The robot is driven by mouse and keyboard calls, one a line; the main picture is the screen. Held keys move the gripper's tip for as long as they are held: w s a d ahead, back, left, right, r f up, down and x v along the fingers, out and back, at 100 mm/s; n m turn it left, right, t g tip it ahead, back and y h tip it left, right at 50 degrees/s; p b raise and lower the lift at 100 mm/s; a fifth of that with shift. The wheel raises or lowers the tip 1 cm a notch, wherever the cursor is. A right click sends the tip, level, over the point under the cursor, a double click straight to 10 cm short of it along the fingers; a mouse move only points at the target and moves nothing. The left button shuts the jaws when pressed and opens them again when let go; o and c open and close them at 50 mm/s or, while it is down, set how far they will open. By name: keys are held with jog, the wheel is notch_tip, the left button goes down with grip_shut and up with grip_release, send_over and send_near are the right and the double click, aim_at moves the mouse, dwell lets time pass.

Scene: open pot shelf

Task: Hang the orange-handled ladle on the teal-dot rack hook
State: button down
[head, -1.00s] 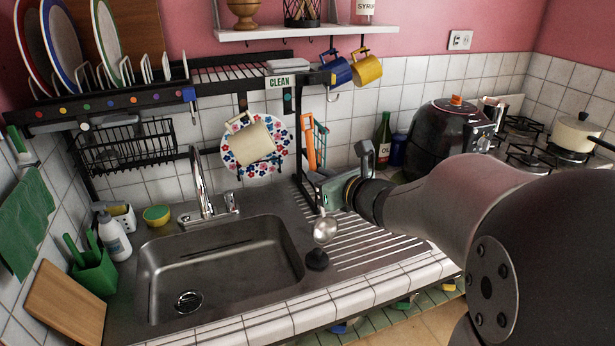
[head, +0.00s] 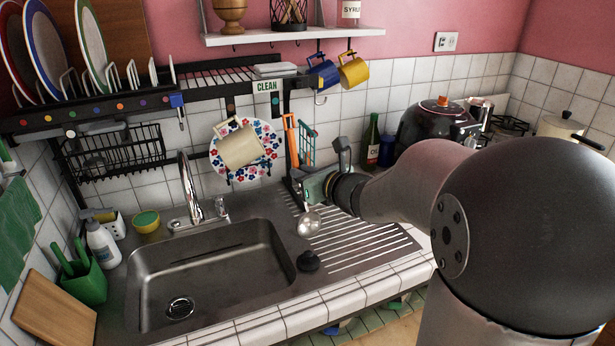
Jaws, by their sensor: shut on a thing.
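The ladle's orange handle (head: 291,138) stands nearly upright above my gripper (head: 313,188), and its round metal bowl (head: 308,222) hangs below it. My gripper is shut on the ladle and holds it in the air over the drainboard, right of the sink. A teal dot (head: 273,101) shows on the dark rack (head: 210,86), just below the CLEAN sign and up-left of the handle's top. I cannot make out the hook at that dot. The ladle is apart from the rack as far as I can see. My gripper's fingertips are partly hidden.
A cream mug (head: 240,150) hangs in front of a flowered plate (head: 266,134), close left of the ladle. A teal-framed utensil (head: 308,145) is right behind the handle. Blue (head: 324,74) and yellow (head: 355,72) mugs hang above. A black stopper (head: 308,261) sits below the bowl.

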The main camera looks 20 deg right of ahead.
aim_at(299, 168)
jog(key=shift+w+a, duration=0.2)
jog(key=shift+w, duration=1.15)
jog(key=shift+f+b, duration=0.1)
jog(key=shift+b, duration=0.4)
jog(key=shift+w, duration=0.15)
jog(key=shift+w+a+f+b, duration=0.1)
jog(key=shift+w+b, duration=0.1)
jog(key=shift+w, duration=0.5)
jog(key=shift+w+a+f+b, duration=0.1)
jog(key=shift+w+b, duration=0.1)
jog(key=shift+w, duration=0.45)
jog(key=shift+w+f, duration=0.1)
jog(key=shift+w+f+b, duration=0.35)
jog(key=shift+w+b, duration=0.25)
jog(key=shift+w, duration=0.1)
